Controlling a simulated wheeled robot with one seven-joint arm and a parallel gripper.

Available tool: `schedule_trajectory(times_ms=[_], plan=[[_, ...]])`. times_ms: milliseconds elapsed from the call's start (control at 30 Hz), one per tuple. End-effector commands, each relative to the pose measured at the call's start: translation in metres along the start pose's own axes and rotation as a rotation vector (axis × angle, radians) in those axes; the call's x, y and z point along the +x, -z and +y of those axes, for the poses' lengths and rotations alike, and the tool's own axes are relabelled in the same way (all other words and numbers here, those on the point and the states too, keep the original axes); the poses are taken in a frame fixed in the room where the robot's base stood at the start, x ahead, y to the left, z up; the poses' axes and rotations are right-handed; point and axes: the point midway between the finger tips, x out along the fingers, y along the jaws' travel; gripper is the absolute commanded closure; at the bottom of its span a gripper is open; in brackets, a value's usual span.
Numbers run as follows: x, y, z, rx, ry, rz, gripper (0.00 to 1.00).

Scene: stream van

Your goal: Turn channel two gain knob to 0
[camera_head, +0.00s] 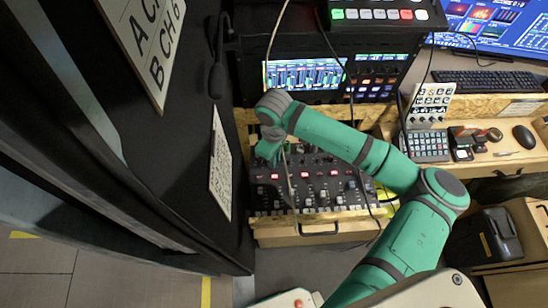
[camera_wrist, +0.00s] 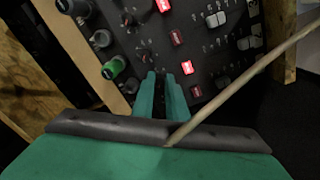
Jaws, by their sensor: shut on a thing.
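The black mixer panel (camera_head: 318,172) with rows of knobs and red-lit buttons lies under my arm in the head view. My gripper (camera_head: 268,150) is over its left part. In the wrist view, my gripper (camera_wrist: 160,76) has its two green fingers close together at the panel, shut on a small knob that the fingers mostly hide. A green knob (camera_wrist: 114,68) and a grey knob (camera_wrist: 100,40) sit to the left of the fingers. A red-lit button (camera_wrist: 187,67) is just to the right. I cannot read the channel labels or the knob's pointer.
A pale cable (camera_wrist: 250,72) crosses in front of the panel in the wrist view. A lit screen (camera_head: 305,75) stands behind the mixer. A black wall with a white sign (camera_head: 221,165) is close on the left. A keyboard (camera_head: 490,81) and mouse (camera_head: 524,136) lie at the right.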

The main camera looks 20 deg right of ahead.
Motion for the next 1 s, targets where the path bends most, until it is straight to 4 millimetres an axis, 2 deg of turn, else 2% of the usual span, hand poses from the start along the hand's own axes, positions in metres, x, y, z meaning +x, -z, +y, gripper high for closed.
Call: schedule_trajectory(times_ms=[1000], plan=[[-0.0006, 0.0024, -0.0029, -0.970, 0.001, 0.007, 1.00]])
